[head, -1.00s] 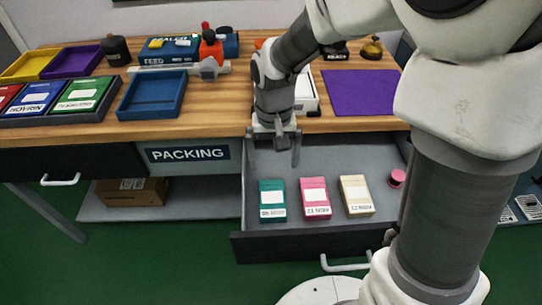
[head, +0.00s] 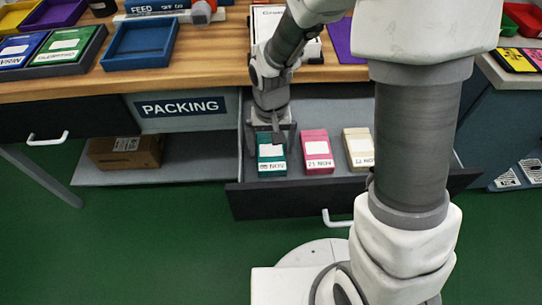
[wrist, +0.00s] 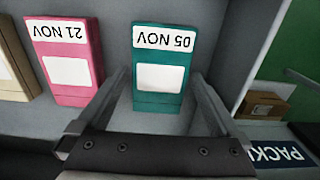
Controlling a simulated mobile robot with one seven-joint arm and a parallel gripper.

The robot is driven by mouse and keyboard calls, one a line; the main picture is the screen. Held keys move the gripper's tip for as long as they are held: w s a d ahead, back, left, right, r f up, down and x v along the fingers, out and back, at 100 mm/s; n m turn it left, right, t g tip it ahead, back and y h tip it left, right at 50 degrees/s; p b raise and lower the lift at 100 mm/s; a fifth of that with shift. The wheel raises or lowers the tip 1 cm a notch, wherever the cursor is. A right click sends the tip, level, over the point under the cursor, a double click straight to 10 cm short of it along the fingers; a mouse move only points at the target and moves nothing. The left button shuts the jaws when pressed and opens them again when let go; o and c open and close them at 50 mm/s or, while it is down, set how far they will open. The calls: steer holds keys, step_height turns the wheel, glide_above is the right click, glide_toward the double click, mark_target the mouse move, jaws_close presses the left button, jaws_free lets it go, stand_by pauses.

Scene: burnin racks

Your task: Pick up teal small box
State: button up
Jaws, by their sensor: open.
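The teal small box (head: 271,158) lies in the open grey drawer, at the left of a row of boxes. In the wrist view the teal box (wrist: 160,70) shows its "05 NOV" label and a blank white patch. My gripper (head: 274,139) is open and points down at the far end of the teal box. In the wrist view the two fingers of my gripper (wrist: 160,90) reach toward the near end of the box, one on each side. I cannot tell whether they touch it.
A pink box (head: 317,152) and a cream box (head: 358,148) lie to the right in the drawer (head: 290,204). The drawer's left wall is close to the teal box. The wooden tabletop (head: 215,60) is behind, with a blue tray (head: 140,44).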

steer(key=shift+f, duration=0.15)
steer(key=shift+c, duration=0.3)
steer(key=c, duration=1.1)
